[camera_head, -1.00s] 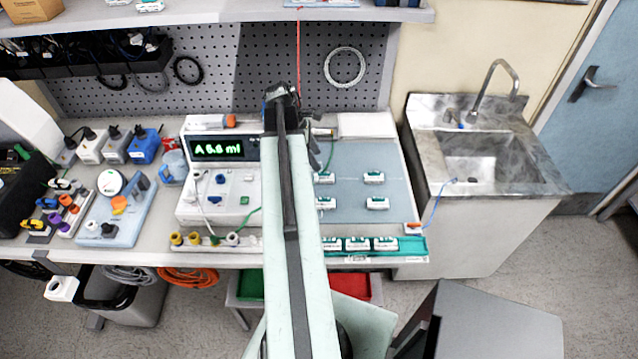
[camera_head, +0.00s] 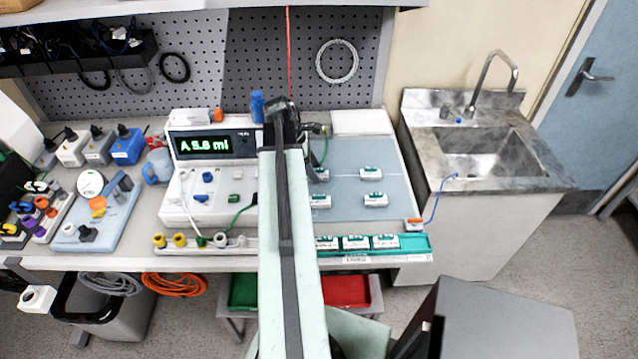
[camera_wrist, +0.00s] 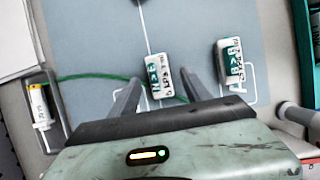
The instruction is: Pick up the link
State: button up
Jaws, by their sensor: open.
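No part is clearly marked as the link. White blocks with green labels lie on the grey-blue mat (camera_head: 345,185), one at the upper right (camera_head: 371,173) and one below it (camera_head: 375,199). In the wrist view, my gripper (camera_wrist: 163,80) is open, its fingers on either side of one labelled block (camera_wrist: 158,80) as seen from above. Contact and height cannot be told. Another labelled block (camera_wrist: 231,66) lies right of the fingers. A thin green lead (camera_wrist: 95,77) runs from the left towards the fingers, partly hidden by them. In the head view, my arm hides part of the mat.
A green tray (camera_head: 417,244) with several labelled blocks lies along the front edge. A white pump unit (camera_head: 178,210) with a lit display stands left of my arm. A blue bottle (camera_head: 257,106) stands behind. The sink (camera_head: 480,152) is at right. Bare mat lies between blocks.

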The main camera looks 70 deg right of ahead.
grip_shut()
notch_tip(320, 180, up, 7)
jog(key=p, duration=0.7)
jog(key=shift+f, duration=0.15)
jog(key=shift+r+p, duration=0.25)
jog(key=shift+p, duration=0.1)
jog(key=shift+s, duration=0.15)
